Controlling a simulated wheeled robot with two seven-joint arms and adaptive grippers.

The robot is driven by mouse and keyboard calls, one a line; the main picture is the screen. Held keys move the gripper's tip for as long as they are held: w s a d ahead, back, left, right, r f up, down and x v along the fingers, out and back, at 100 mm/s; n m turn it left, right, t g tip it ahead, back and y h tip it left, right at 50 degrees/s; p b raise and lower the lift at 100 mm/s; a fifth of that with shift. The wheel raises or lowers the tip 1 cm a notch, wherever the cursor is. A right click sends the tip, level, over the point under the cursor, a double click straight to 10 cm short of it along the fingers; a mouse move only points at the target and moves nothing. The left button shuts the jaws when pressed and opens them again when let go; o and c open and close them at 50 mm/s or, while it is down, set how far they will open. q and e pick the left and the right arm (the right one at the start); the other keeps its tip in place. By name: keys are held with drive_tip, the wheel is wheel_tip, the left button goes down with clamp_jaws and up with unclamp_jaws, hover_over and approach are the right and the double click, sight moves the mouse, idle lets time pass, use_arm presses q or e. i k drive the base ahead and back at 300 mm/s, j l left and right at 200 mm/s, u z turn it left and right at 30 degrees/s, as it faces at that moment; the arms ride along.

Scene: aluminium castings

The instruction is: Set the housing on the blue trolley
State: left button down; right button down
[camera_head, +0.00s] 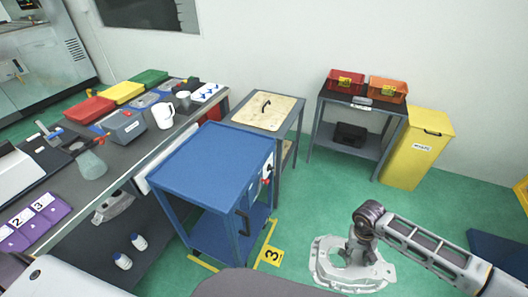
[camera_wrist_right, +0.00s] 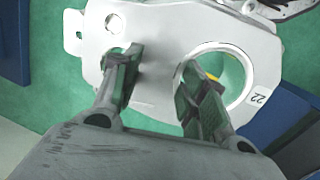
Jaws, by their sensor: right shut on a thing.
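The housing (camera_head: 324,262) is a pale grey aluminium casting with round openings and a flange, at the lower right in the head view. My right gripper (camera_head: 360,247) is shut on it and holds it over the green floor, to the right of the trolley. In the right wrist view the fingers (camera_wrist_right: 160,78) reach into openings of the housing (camera_wrist_right: 155,45), which bears a label "22". The blue trolley (camera_head: 212,165) stands left of centre, its top bare. My left gripper is not in view.
A long workbench (camera_head: 62,195) with bins, mugs and tools runs along the trolley's left. A small wooden-topped table (camera_head: 268,112) stands behind it. A table with red and orange bins (camera_head: 388,90) and a yellow bin (camera_head: 418,150) stand at the back right.

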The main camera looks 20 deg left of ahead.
sight(216, 158)
drive_tip(key=k+j+u, duration=0.5)
drive_tip(key=j+u, duration=0.15)
drive_tip(key=k+j+u, duration=0.3)
drive_tip(key=i+j, duration=0.1)
